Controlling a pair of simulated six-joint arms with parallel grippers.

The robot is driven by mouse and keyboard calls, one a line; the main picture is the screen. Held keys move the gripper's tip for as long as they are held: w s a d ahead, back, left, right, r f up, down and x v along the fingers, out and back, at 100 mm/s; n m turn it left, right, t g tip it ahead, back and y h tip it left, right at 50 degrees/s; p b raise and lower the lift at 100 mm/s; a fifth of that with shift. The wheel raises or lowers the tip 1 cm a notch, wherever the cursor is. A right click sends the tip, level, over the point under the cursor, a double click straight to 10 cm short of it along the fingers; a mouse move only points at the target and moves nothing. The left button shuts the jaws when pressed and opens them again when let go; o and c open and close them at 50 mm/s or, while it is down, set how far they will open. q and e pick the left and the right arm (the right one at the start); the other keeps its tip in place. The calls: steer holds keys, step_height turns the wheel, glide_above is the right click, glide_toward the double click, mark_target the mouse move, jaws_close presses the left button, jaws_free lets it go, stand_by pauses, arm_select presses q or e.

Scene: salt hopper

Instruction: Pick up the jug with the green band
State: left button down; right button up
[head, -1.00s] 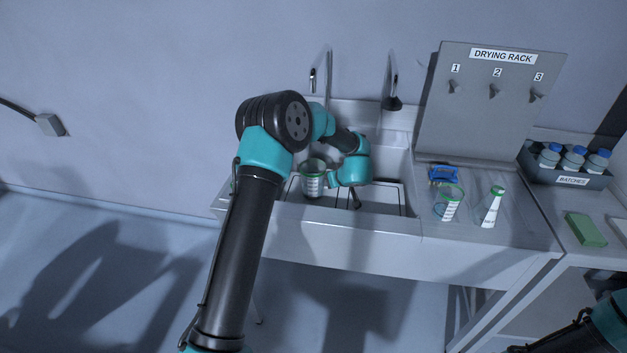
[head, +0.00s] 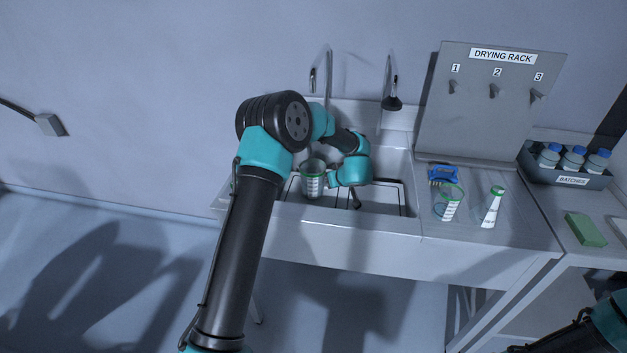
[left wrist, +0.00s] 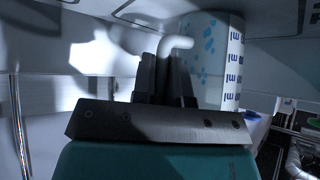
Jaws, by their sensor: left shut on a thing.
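A clear jug with a green band at its rim (head: 313,181) is upright over the sink (head: 372,222), at its left part. My left gripper (head: 328,179) is at the right side of this jug, mostly hidden by its own wrist. In the left wrist view, the jug's wall with blue ml marks (left wrist: 213,60) stands just beyond the fingers. The left fingers (left wrist: 166,75) are shut on its pale curved handle. Whether the jug touches the sink floor cannot be told. My right gripper is out of view; only part of its arm shows at the bottom right.
A beaker with a green rim (head: 449,204) and a flask with a green top (head: 492,208) stand on the drainboard, near a blue item (head: 443,174). The drying rack (head: 490,105) stands behind. A batches crate (head: 572,178) and green block (head: 585,230) are at right. Two taps rise behind the sink.

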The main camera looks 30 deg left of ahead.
arm_select(q)
steer(key=shift+r, duration=0.15)
step_height(320, 180, up, 10)
steer(key=shift+f, duration=0.1)
stand_by(0.5)
